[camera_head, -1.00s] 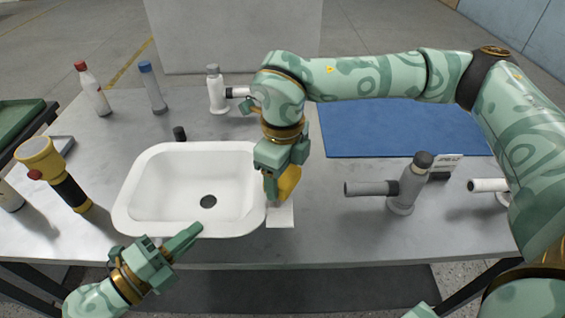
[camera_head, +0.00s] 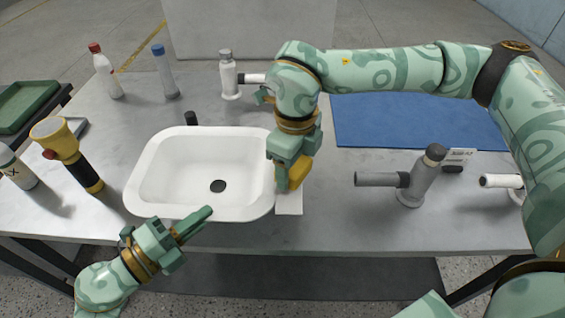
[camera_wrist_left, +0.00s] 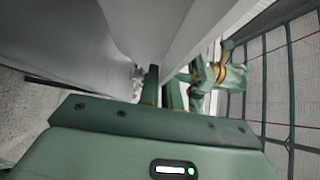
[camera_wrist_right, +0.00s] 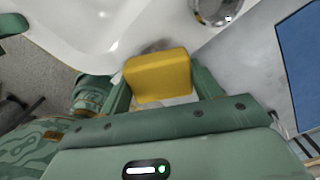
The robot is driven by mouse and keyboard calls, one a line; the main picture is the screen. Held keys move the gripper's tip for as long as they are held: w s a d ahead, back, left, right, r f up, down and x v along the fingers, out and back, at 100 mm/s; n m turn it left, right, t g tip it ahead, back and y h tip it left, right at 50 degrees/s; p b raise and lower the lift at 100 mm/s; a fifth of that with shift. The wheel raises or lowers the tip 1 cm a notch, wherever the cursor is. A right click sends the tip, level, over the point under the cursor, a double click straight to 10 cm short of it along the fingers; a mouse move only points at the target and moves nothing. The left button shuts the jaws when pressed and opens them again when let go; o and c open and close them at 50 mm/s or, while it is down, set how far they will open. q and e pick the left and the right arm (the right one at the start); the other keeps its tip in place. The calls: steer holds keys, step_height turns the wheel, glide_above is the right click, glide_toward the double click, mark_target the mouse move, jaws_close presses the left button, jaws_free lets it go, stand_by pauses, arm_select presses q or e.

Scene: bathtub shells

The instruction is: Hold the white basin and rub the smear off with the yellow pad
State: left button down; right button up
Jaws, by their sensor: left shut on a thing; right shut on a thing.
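The white basin (camera_head: 160,160) sits on the grey table, with a dark drain hole in its floor. My left gripper (camera_head: 205,217) is shut on the basin's front rim; in the left wrist view the rim (camera_wrist_left: 190,35) runs between its fingers. My right gripper (camera_head: 290,178) is shut on the yellow pad (camera_head: 299,172) at the basin's right rim. In the right wrist view the pad (camera_wrist_right: 158,75) sits between the fingers, against or very near the white rim. A dark smear (camera_wrist_right: 158,46) shows on the basin just beyond the pad, partly hidden by it.
A white card (camera_head: 289,203) lies right of the basin. A yellow and black torch (camera_head: 70,152) stands left. Bottles (camera_head: 106,72) and a grey-white fitting (camera_head: 230,75) are behind. A blue mat (camera_head: 410,122) and a grey fitting (camera_head: 412,180) are right. The front right table is clear.

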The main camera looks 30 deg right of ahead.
mark_target(291, 177)
steer(key=shift+s+a, duration=0.4)
steer(key=shift+s, duration=0.3)
steer(key=shift+w+a, duration=0.45)
steer(key=shift+a, duration=0.3)
steer(key=shift+w+a, duration=0.4)
steer(key=shift+a, duration=0.3)
steer(key=shift+s+d, duration=0.4)
steer(key=shift+d, duration=0.3)
steer(key=shift+s+d, duration=0.35)
steer(key=shift+d, duration=0.35)
steer(key=shift+s+a, duration=0.2)
steer(key=shift+s, duration=0.4)
steer(key=shift+a, duration=0.25)
steer(key=shift+w+a, duration=0.35)
steer(key=shift+a, duration=0.35)
steer(key=shift+w+a, duration=0.35)
steer(key=shift+a, duration=0.35)
steer(key=shift+s+d, duration=0.4)
steer(key=shift+d, duration=0.4)
steer(key=shift+s+d, duration=0.4)
steer(key=shift+d, duration=0.4)
steer(key=shift+f, duration=0.4)
steer(key=shift+r, duration=3.65)
